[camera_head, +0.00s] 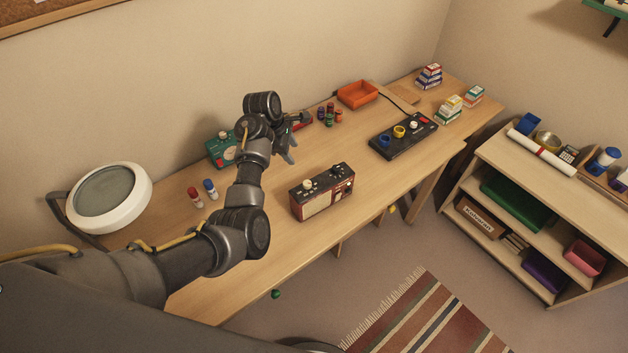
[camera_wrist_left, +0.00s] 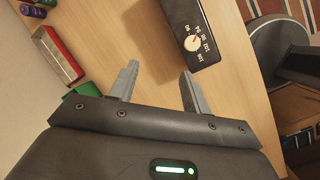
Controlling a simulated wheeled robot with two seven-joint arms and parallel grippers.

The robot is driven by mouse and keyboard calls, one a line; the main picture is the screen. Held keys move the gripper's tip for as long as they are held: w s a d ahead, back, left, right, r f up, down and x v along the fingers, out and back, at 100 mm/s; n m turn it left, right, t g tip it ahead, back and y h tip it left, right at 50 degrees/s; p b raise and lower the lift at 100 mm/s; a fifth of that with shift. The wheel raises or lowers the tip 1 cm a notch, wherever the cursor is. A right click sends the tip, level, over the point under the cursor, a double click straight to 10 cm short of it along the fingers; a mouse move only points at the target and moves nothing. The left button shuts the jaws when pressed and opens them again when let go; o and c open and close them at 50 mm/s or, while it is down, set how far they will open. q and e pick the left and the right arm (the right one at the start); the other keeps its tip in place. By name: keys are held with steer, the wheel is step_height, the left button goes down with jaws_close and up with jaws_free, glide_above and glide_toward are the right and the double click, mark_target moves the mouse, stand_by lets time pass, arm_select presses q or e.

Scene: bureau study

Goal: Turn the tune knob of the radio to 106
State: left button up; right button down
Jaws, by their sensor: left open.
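My left gripper (camera_head: 291,152) is open and empty above the desk, behind and left of the radio. In the left wrist view its two fingers (camera_wrist_left: 160,72) are apart, with bare wood between them, and touch nothing. My right gripper is not in view.
A green box (camera_head: 219,152) stands behind my left arm. A black panel with coloured knobs (camera_head: 405,137) and an orange tray (camera_head: 357,94) lie farther right. Small bottles (camera_head: 210,188) and a round white lamp (camera_head: 108,196) are at left. Desk around the radio is clear.

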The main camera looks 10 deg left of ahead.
mark_target(306, 183)
arm_select(q)
steer(key=s+d+f, duration=0.1)
steer(key=f, duration=0.2)
steer(key=s+d+f+g+h+p, duration=0.1)
steer(key=d+f, duration=0.1)
steer(key=f, duration=0.1)
steer(key=s+d+f+g, duration=0.1)
steer(key=f, duration=0.2)
steer(key=shift+d+f+p, duration=0.3)
steer(key=shift+f+p, duration=0.05)
steer(key=shift+f, duration=0.05)
steer(key=shift+c, duration=0.3)
steer(key=c, duration=0.9)
